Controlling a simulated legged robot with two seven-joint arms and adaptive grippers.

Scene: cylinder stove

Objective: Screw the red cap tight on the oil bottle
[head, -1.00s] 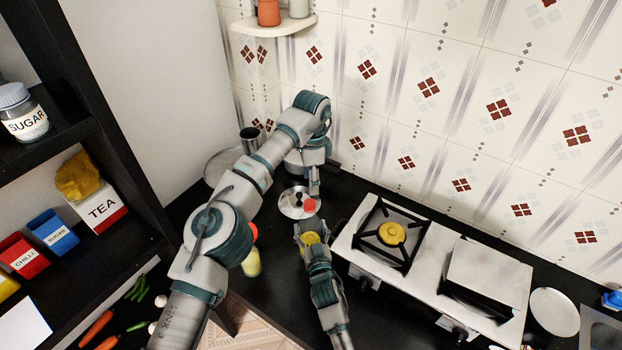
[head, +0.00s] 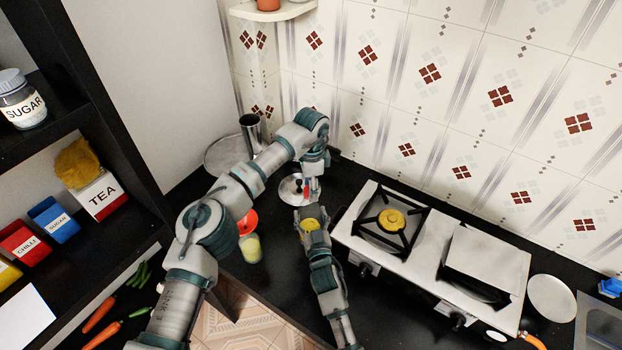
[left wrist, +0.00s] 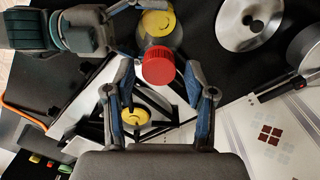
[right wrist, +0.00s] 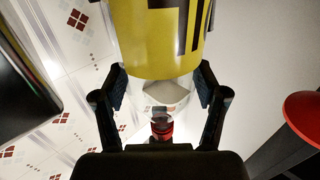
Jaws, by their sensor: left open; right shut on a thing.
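The oil bottle shows as a yellow label with dark lettering in the right wrist view (right wrist: 160,38) and partly in the head view (head: 312,224). My right gripper (head: 312,211) is shut on the bottle's body. The red cap (left wrist: 158,66) is at the bottle's mouth end in the left wrist view; how far it is seated cannot be told. My left gripper (left wrist: 159,70) is open, with its fingertips on either side of the cap. A gap shows at each finger. In the head view, the left gripper (head: 314,190) partly hides the cap (head: 307,188).
A steel lid (head: 290,187) lies behind the grippers. A stove (head: 400,248) stands to the right. A jar with a red lid (head: 247,222) stands close beside my left arm. A steel cup (head: 251,130) stands near the wall. Shelves with tins (head: 100,195) are at left.

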